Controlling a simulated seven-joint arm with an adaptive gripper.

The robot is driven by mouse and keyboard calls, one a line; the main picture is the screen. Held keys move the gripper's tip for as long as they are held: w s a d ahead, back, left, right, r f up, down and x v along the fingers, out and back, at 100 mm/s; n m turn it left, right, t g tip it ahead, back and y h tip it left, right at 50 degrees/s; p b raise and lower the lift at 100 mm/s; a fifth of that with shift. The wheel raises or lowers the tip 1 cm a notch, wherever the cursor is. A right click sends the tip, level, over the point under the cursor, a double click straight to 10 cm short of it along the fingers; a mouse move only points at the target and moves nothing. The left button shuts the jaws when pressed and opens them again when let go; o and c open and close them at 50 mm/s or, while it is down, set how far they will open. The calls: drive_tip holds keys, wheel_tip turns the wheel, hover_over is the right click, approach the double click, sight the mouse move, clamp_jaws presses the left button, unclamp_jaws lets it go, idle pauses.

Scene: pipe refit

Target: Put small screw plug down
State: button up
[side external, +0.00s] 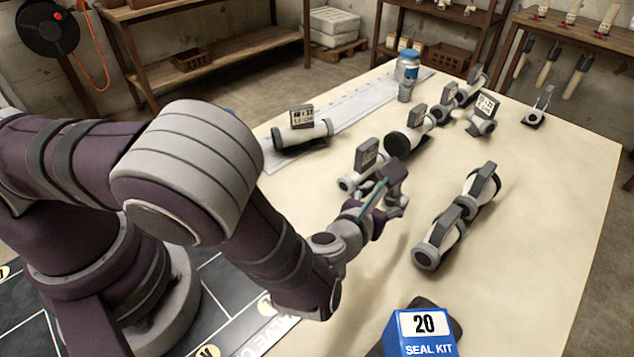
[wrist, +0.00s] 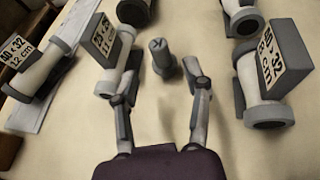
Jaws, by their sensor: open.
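A small grey cylinder, apparently the screw plug (wrist: 164,62), sits on the table in the wrist view, just beyond the fingertips and between their lines. Its end face shows a mark. My gripper (wrist: 160,95) is open, with one finger on each side and nothing between them. In the side view my gripper (side external: 392,196) is low over the middle of the table, beside a tagged pipe piece. I cannot make out the plug in that view; the gripper may hide it.
Tagged pipe pieces stand close on the left (wrist: 112,68) and right (wrist: 264,88) of the fingers. Two grey-white fittings (side external: 455,218) lie to the right. A blue seal kit box (side external: 424,335) is at the near edge.

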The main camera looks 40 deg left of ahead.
drive_tip(key=v, duration=0.5)
drive_tip(key=shift+s, duration=0.15)
drive_tip(key=shift+s+r, duration=0.2)
drive_tip(key=shift+r, duration=0.05)
drive_tip(key=a+r+n+g+y, duration=0.1)
drive_tip(key=a+r+n+g, duration=0.5)
drive_tip(key=a+n, duration=0.7)
drive_tip(key=s+a+r+n+h, duration=0.1)
drive_tip(key=s+r+n, duration=0.3)
drive_tip(key=n, duration=0.6)
drive_tip(key=s+a+r+n+g+h, duration=0.1)
drive_tip(key=s+r+n+h, duration=0.2)
drive_tip(key=s+n, duration=0.5)
drive_tip(key=shift+a+r+n+g, duration=0.15)
drive_tip(key=shift+r+n+g, duration=0.15)
drive_tip(key=shift+r+n, duration=0.65)
drive_tip(key=shift+w+f+n, duration=0.1)
drive_tip(key=shift+f+n, duration=0.15)
